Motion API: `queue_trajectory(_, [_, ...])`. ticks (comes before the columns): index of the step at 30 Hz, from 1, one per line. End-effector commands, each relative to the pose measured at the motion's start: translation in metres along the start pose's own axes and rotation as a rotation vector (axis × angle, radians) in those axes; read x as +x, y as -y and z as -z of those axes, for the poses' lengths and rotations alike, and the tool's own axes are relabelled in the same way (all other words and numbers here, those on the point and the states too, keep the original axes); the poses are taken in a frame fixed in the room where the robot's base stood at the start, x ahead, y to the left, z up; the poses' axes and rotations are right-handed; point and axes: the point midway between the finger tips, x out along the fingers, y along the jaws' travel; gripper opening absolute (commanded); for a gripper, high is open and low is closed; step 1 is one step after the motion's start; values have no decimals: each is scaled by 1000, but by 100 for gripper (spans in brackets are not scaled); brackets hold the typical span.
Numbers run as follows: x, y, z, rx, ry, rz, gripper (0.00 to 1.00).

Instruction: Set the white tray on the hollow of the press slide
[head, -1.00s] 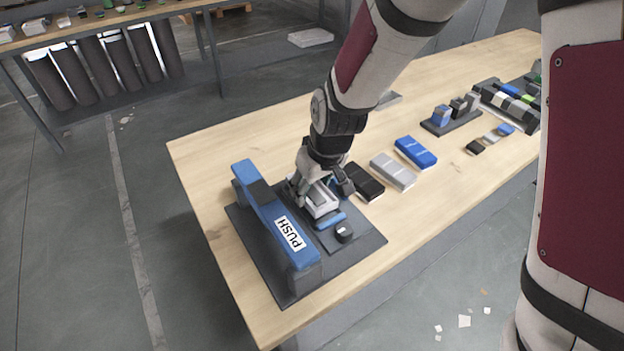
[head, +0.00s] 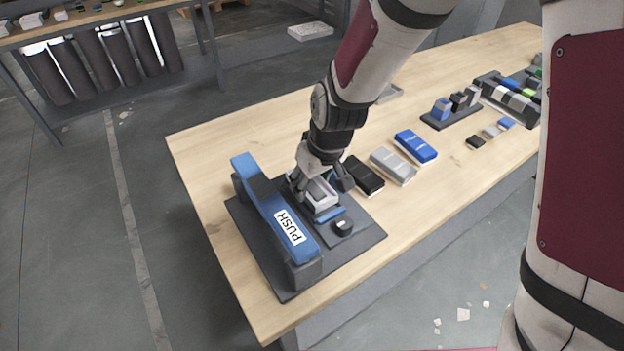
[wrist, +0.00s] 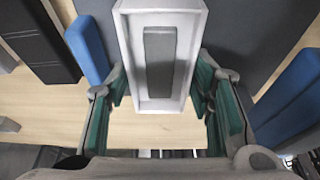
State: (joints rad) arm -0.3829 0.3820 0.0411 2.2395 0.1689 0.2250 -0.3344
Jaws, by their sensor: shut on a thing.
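The white tray (head: 318,193) is held by my gripper (head: 322,186) over the dark base of the press, just right of the blue lever. In the wrist view the tray (wrist: 127,60) is an open white box with a grey rectangle on its floor. The green-padded fingers of my gripper (wrist: 162,90) close on its two long sides. A blue bar of the press slide (head: 330,215) shows at the tray's near end. The hollow is hidden under the tray and fingers. I cannot tell whether the tray touches the slide.
The blue press lever marked PUSH (head: 267,208) stands close left of my gripper. Black (head: 363,174), grey (head: 393,165) and blue (head: 416,146) cases lie to the right. The table's near right part is clear.

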Motion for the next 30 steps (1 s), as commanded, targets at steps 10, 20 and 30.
queue_trajectory(10, [5, 0, -1, -1, 0, 0, 19])
queue_trajectory(20, [8, 0, -2, -1, 0, 0, 19])
queue_trajectory(30, [8, 0, -2, 0, 0, 0, 19])
